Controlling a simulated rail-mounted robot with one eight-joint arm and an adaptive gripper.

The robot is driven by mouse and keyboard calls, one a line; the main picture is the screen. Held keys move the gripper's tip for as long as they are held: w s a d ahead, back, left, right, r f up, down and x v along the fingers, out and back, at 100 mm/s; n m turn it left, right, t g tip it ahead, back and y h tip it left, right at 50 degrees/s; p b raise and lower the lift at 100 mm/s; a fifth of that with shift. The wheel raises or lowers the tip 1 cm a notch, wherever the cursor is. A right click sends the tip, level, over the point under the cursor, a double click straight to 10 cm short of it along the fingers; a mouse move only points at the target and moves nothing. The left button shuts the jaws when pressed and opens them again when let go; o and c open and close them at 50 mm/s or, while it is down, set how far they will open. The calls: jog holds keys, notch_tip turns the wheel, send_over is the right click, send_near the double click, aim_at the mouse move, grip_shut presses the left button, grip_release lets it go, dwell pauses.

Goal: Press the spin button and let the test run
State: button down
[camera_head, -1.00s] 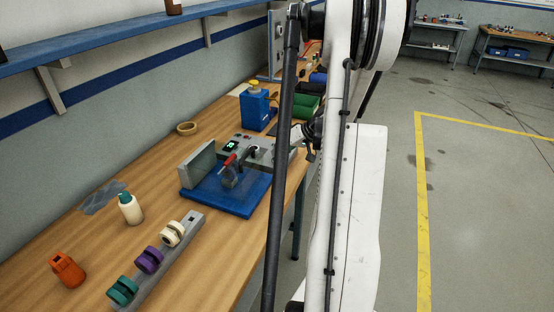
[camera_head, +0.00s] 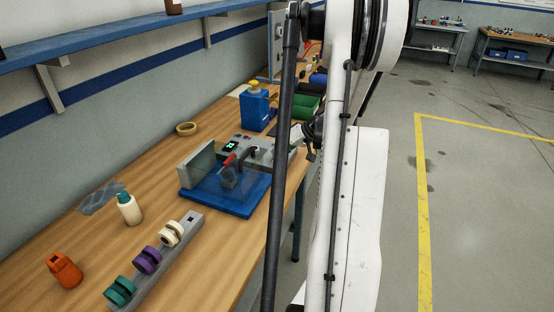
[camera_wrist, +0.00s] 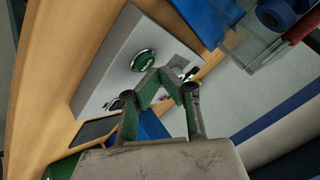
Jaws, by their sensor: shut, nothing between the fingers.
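The test machine has a blue base plate (camera_head: 232,203), a grey control box (camera_head: 262,152), a clear guard (camera_head: 197,166) and a red handle (camera_head: 229,160). A small green display (camera_head: 230,146) is lit on the box. In the wrist view, a round green button (camera_wrist: 143,60) with light lettering sits on the grey box (camera_wrist: 122,62). My gripper (camera_wrist: 153,78) is shut and empty. Its green-padded tips overlap the button's lower edge in that view; I cannot tell whether they touch it. In the head view my arm hides the button and most of the gripper.
A blue box with a yellow top (camera_head: 255,108) stands behind the machine. A rail with coloured wheels (camera_head: 158,262), a bottle (camera_head: 129,209), an orange dispenser (camera_head: 65,270) and a tape roll (camera_head: 186,128) are on the bench.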

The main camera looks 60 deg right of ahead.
aim_at(276, 159)
jog(key=shift+r+p, duration=1.1)
jog(key=shift+r, duration=1.9)
jog(key=shift+w+a+r, duration=0.15)
jog(key=shift+w+a, duration=0.05)
jog(key=shift+a, duration=0.05)
jog(key=shift+n+g, duration=0.3)
jog(key=shift+g, duration=0.6)
jog(key=w+a+r, duration=0.1)
jog(key=a, duration=0.3)
jog(key=w+a+r, duration=0.2)
jog(key=a, duration=0.2)
jog(key=w+a+r+b, duration=0.1)
jog(key=w+a+r, duration=0.1)
jog(key=a, duration=0.3)
jog(key=a+r+h+b, duration=0.15)
jog(key=a+r, duration=0.25)
jog(key=a, duration=1.1)
jog(key=s+a+n, duration=0.1)
jog(key=s+a, duration=0.3)
jog(key=a, duration=0.4)
jog(key=s+a+f+n+b, duration=0.1)
jog(key=s+a+n, duration=0.1)
jog(key=s+a, duration=0.3)
jog(key=s+a+n+h, duration=0.1)
jog(key=s+a, duration=0.3)
jog(key=a, duration=0.6)
jog(key=shift+s+a+f+n, duration=0.15)
jog(key=shift+s+a+n, duration=0.15)
jog(key=shift+s+n, duration=0.15)
